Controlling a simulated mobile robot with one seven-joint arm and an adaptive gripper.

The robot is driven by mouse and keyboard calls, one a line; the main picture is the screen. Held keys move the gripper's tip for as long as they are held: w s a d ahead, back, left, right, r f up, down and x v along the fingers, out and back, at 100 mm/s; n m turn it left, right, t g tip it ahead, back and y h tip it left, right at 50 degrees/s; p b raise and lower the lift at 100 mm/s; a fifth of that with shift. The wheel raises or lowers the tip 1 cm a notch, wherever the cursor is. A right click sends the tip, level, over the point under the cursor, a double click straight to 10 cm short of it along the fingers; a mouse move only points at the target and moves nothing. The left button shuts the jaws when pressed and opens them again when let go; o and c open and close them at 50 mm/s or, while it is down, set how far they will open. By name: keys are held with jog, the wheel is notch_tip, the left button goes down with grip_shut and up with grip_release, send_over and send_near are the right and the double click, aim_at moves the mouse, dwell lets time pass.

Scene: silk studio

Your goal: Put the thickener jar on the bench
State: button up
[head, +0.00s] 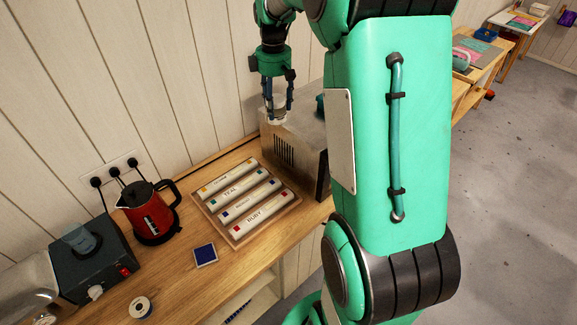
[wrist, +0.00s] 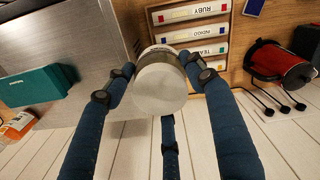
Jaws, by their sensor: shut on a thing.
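A jar with a pale lid (wrist: 160,88) is between the blue fingers of my gripper (wrist: 158,82) in the wrist view. No label on it can be read, so I cannot tell if it is the thickener jar. In the head view my gripper (head: 277,108) is shut on it, over the near left part of the metal box. I cannot tell whether the jar touches the box top. The wooden bench (head: 185,279) runs along the wall.
The metal box (head: 299,137) stands on the bench beside a tray (head: 236,242) of labelled tubes. A red kettle (head: 152,215), a dark blue square (head: 205,255), a spool (head: 140,307) and a dark hotplate unit (head: 95,262) are further left. Bare bench lies in front of the tray.

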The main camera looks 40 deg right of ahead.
jog(key=w+a+n, duration=0.3)
jog(key=w+a, duration=0.1)
jog(key=a, duration=0.8)
jog(key=w+a+n, duration=0.2)
jog(key=w+a, duration=0.1)
jog(key=a, duration=0.9)
jog(key=w+a+n, duration=0.3)
jog(key=w+a, duration=0.1)
jog(key=a, duration=0.8)
jog(key=s+a+n+p, duration=0.1)
jog(key=s+a+n, duration=0.2)
jog(key=a, duration=1.1)
jog(key=s+a+n, duration=0.2)
jog(key=s+a, duration=0.1)
jog(key=a, duration=1)
jog(key=s+a+n+p, duration=0.1)
jog(key=s+a+n, duration=0.3)
jog(key=s+a, duration=1.05)
jog(key=s+a+n, duration=0.3)
jog(key=s+a, duration=0.8)
jog(key=a, duration=0.6)
notch_tip(320, 180, down, 34)
jog(key=shift+s+n, duration=0.25)
jog(key=shift+n, duration=0.05)
jog(key=shift+a+r, duration=0.1)
